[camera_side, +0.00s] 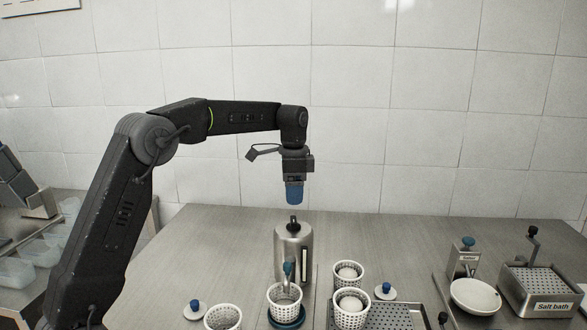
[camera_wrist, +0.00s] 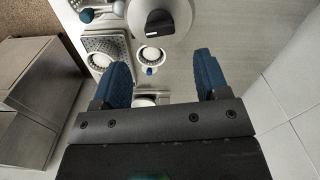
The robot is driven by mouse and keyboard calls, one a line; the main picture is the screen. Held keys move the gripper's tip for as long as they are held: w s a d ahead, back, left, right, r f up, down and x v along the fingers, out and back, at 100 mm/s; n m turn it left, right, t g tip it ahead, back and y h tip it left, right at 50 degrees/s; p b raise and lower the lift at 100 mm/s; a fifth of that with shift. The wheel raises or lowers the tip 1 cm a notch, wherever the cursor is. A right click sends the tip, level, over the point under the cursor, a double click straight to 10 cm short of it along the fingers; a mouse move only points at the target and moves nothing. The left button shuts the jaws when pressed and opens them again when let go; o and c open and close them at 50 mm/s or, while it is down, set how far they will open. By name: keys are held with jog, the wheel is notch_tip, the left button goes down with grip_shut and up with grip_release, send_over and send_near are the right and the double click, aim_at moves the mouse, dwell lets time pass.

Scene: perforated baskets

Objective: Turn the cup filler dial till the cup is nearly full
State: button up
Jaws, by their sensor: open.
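The cup filler (camera_side: 293,252) is a steel cylinder with a black dial (camera_side: 293,224) on its top. In the wrist view the dial (camera_wrist: 159,22) shows as a black knob on a round pale top at the upper edge. A white perforated cup (camera_side: 284,302) stands on a blue base under the filler's blue spout (camera_side: 288,270); its fill level cannot be made out. My gripper (camera_side: 294,205) points down above the dial, apart from it. Its blue fingers are spread and empty in the wrist view (camera_wrist: 161,76).
More white perforated baskets (camera_side: 223,318) (camera_side: 349,275) stand around the filler. Blue-knobbed lids (camera_side: 195,311) (camera_side: 385,292) lie on either side. A perforated tray (camera_side: 392,316), a white bowl (camera_side: 475,297) and a salt bath box (camera_side: 540,285) are to the right. The table behind the filler is clear.

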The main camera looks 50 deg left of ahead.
notch_tip(320, 180, up, 7)
jog(key=shift+f, duration=0.2)
dwell(0.4)
jog(key=s+d+r+n+t, duration=0.25)
jog(key=s+d, duration=0.65)
jog(key=s, duration=0.5)
jog(key=s+d+f+n+t, duration=0.1)
jog(key=s+d+f+n, duration=0.1)
jog(key=s+f, duration=0.3)
jog(key=s+d+f+n+t, duration=0.2)
jog(key=s+f, duration=0.3)
jog(key=s, duration=0.5)
jog(key=shift+d, duration=0.7)
